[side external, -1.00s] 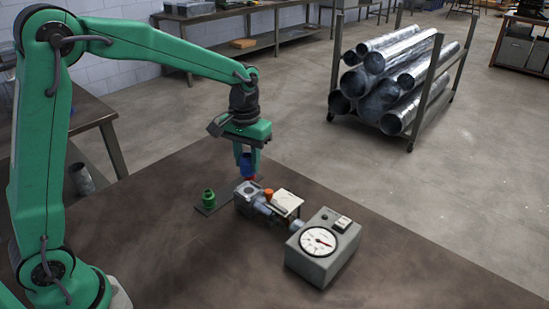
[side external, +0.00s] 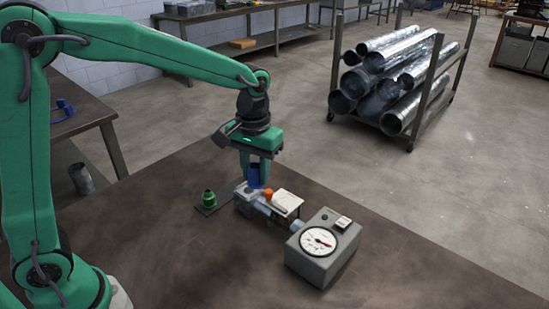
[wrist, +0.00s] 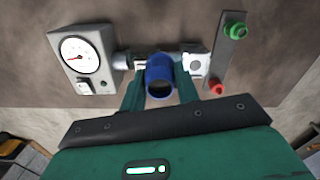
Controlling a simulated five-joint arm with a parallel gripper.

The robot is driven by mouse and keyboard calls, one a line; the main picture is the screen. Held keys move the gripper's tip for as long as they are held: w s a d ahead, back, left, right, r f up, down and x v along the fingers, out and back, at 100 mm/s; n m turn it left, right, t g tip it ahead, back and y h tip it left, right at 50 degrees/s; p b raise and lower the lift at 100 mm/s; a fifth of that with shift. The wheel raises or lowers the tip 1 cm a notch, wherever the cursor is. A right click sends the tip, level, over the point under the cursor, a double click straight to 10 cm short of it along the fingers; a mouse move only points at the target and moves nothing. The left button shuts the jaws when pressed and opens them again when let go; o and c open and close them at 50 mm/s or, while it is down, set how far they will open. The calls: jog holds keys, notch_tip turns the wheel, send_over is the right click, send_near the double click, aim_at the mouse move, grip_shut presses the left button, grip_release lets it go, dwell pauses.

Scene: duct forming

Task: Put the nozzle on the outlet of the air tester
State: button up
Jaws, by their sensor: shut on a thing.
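My gripper (side external: 255,172) is shut on a blue nozzle (side external: 254,176); in the wrist view the blue nozzle (wrist: 160,80) sits between the two green fingers. The air tester is a grey box with a round dial (side external: 319,243), joined by a pipe to a grey block (side external: 243,195) at its left end. The nozzle is over or just behind the block's top; I cannot tell if they touch. The outlet is hidden by the nozzle and fingers. In the wrist view the block (wrist: 196,64) shows beside the right finger.
A green nozzle (side external: 208,198) stands on a dark strip left of the block; a red nozzle (wrist: 216,90) shows at the strip's other end. A white pad (side external: 287,201) and an orange part (side external: 267,194) are close by the pipe. The table front is clear.

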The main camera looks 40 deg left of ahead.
jog(key=w+a+f, duration=0.1)
jog(key=a+f, duration=0.1)
jog(key=w+a+f, duration=0.1)
jog(key=w+a, duration=0.1)
jog(key=a, duration=0.1)
jog(key=w+a+f, duration=0.2)
jog(key=a, duration=0.1)
jog(key=shift+f, duration=0.35)
jog(key=shift+f, duration=2)
jog(key=shift+s+f, duration=0.1)
jog(key=o, duration=0.9)
jog(key=shift+o, duration=0.2)
notch_tip(320, 180, up, 12)
